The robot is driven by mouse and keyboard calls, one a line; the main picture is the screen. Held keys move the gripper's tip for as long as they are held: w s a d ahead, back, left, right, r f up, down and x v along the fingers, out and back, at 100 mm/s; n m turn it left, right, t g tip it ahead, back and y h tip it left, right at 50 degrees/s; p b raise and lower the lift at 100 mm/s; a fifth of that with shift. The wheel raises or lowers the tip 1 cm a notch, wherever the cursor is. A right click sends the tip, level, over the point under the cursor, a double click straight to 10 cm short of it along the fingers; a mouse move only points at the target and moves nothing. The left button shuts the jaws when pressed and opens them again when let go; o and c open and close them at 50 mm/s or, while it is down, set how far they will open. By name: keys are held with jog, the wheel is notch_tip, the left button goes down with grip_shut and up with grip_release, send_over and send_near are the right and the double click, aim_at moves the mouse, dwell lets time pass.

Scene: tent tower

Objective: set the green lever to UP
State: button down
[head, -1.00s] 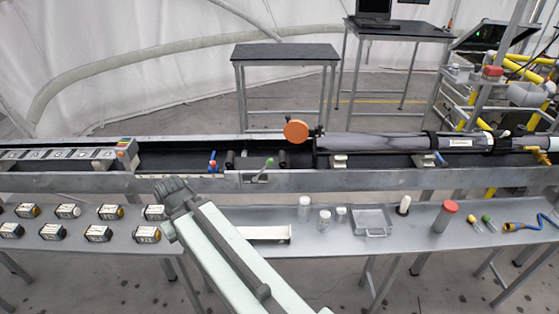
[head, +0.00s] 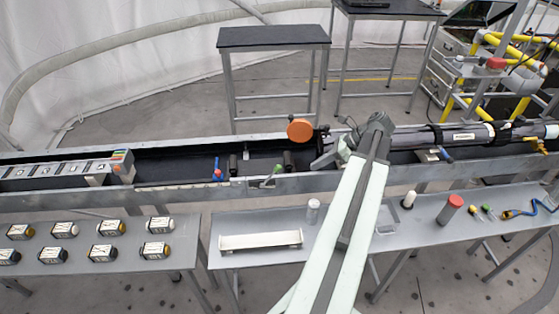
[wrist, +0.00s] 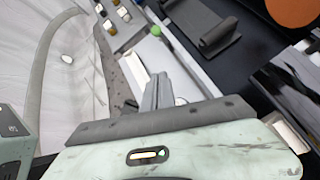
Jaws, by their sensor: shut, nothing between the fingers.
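The green lever (head: 278,170) shows in the head view as a small green knob at the front wall of the long grey trough, near its middle. In the wrist view its green ball (wrist: 156,31) is near the top, on a pale stem. My gripper (head: 318,164) is to the right of the lever in the head view, over the trough, apart from it. In the wrist view the grey fingers (wrist: 157,80) are shut and empty, with the green ball beyond their tips. Any UP marking is too small to read.
A blue lever with a red part (head: 217,172) stands left of the green one. An orange disc (head: 300,130) and a long dark tube (head: 408,138) are close to my gripper.

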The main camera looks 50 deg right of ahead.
jog(key=shift+s+d+r+m, duration=0.2)
jog(key=shift+s+d+m, duration=0.1)
jog(key=shift+s+d, duration=0.1)
jog(key=b, duration=0.5)
send_near(271, 176)
jog(key=shift+w+a+f, duration=0.1)
jog(key=shift+f, duration=0.65)
jog(key=shift+w+a+f, duration=0.1)
jog(key=shift+a+f, duration=0.05)
jog(key=shift+f, duration=0.6)
